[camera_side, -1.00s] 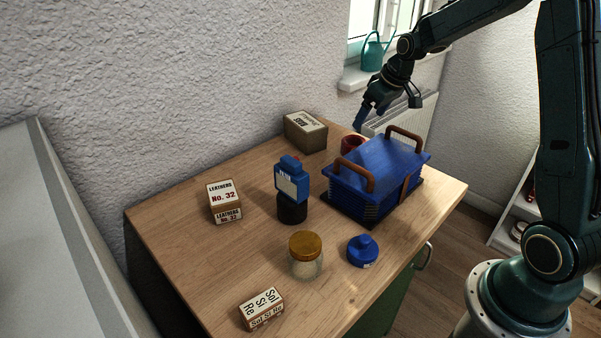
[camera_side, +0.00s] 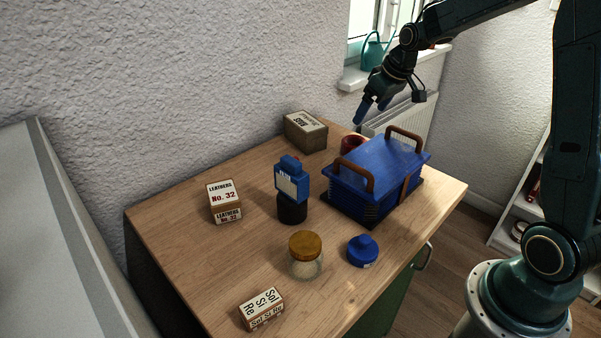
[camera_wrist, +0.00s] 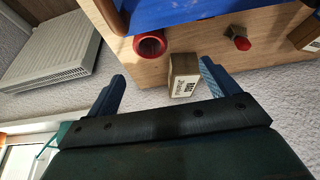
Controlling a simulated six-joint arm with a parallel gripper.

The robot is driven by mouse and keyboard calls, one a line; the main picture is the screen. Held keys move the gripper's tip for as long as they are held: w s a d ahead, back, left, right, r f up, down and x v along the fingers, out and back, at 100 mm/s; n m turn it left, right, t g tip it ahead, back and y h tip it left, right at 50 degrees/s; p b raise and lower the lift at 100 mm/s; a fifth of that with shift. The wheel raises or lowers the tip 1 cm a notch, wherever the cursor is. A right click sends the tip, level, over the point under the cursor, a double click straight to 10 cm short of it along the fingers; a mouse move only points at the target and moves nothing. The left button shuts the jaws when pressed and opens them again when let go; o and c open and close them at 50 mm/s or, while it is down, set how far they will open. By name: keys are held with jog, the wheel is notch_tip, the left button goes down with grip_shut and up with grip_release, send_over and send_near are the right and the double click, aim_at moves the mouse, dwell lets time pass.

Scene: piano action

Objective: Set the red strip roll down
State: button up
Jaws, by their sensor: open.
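The red strip roll (camera_side: 351,144) sits on the table top behind the blue accordion-like case, which partly hides it in the side view. In the wrist view the red roll (camera_wrist: 150,44) shows its open round end, beside the case's edge. My gripper (camera_side: 371,112) hangs above and behind the roll, apart from it. Its two blue fingers (camera_wrist: 163,88) are spread wide with nothing held between them.
The blue case (camera_side: 378,175) with brown handles stands right of the roll. A labelled box (camera_side: 305,132) stands left of it. A blue-and-black bottle (camera_side: 291,190), a jar (camera_side: 305,254), a blue lid-like piece (camera_side: 362,251) and lettered boxes stand nearer. A radiator (camera_wrist: 52,55) is behind the table.

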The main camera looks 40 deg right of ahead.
jog(key=s+a+r, duration=0.5)
jog(key=s+a, duration=0.2)
jog(key=s, duration=0.2)
jog(key=s+a+r, duration=0.5)
jog(key=s+a, duration=0.3)
jog(key=s, duration=0.1)
jog(key=s+a+f+t, duration=0.1)
jog(key=s+a, duration=0.1)
jog(key=s, duration=0.7)
jog(key=shift+s, duration=0.15)
